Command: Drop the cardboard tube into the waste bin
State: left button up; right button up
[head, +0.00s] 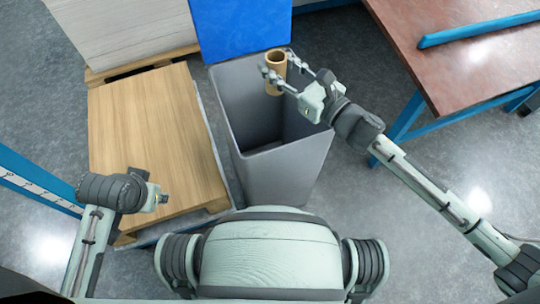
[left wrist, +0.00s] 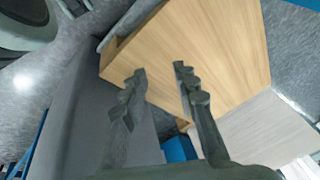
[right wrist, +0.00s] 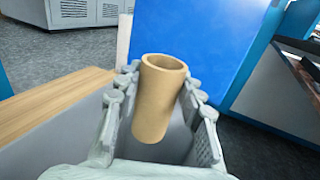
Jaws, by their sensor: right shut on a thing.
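The cardboard tube (head: 275,74) is a short, hollow tan cylinder. My right gripper (head: 286,75) is shut on it and holds it near upright over the far part of the waste bin's opening. In the right wrist view the tube (right wrist: 158,100) stands between the two fingers (right wrist: 157,98), its open end up. The waste bin (head: 280,175) is a tall grey open-topped box, and the part of its inside that shows looks empty. My left gripper shows small at the left in the head view (head: 160,197); in the left wrist view its fingers (left wrist: 160,85) are apart with nothing between them.
A wooden-topped stack on a pallet (head: 145,130) stands left of the bin. A pale sheet stack (head: 120,30) and a blue block (head: 240,25) are behind. A reddish-brown table with blue legs (head: 470,60) is at the right. Grey floor lies open right of the bin.

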pick_arm(q)
jog(key=shift+v, duration=0.9)
pick_arm(e)
jog(key=shift+f, duration=0.4)
pick_arm(q)
jog(key=shift+a, duration=0.15)
pick_arm(e)
jog(key=o, duration=1.1)
jog(key=shift+c, duration=0.2)
jog(key=v, duration=1.2)
jog(key=shift+r, duration=0.1)
